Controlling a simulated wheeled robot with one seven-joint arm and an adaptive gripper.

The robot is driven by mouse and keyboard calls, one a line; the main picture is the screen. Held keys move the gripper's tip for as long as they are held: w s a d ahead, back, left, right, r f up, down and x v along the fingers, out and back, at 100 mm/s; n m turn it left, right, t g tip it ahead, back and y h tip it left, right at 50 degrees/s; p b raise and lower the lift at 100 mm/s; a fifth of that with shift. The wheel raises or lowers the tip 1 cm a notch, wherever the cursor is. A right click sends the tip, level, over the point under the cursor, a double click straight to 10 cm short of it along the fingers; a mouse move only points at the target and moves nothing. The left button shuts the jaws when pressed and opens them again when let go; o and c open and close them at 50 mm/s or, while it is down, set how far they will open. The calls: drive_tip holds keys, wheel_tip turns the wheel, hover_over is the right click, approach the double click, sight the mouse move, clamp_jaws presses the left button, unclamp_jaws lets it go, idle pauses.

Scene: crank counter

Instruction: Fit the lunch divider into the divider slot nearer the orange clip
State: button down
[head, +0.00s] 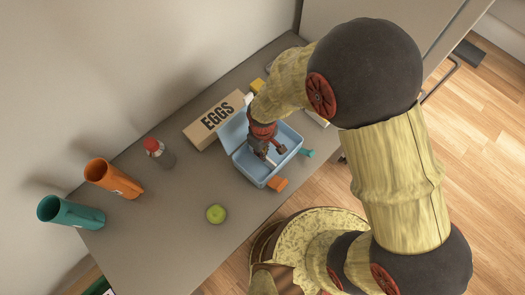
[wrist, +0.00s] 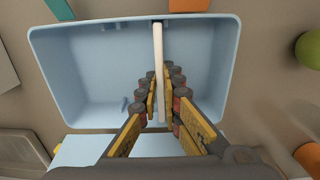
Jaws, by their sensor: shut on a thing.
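The light blue lunch box (head: 283,166) lies open on the counter; its inside fills the wrist view (wrist: 85,75). My gripper (head: 264,148) reaches down into it and is shut on the pale lunch divider (wrist: 158,60). In the wrist view the divider runs from the far wall toward the near wall, right of the middle tabs. The orange clip (head: 277,184) and teal clip (head: 306,153) are on the same outer side; the divider's far end is nearer the orange clip (wrist: 188,5). A slot tab (wrist: 110,26) on the teal side stands empty. Whether the divider is seated is unclear.
An egg box (head: 213,120) stands behind the lunch box. A red-capped bottle (head: 158,152), an orange cup (head: 112,177) and a teal cup (head: 68,213) stand to the left. A green apple (head: 216,214) lies in front. The counter between them is clear.

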drive_tip(key=shift+f, duration=0.15)
drive_tip(key=c, duration=1.9)
unclamp_jaws()
wheel_tip(320, 180, up, 12)
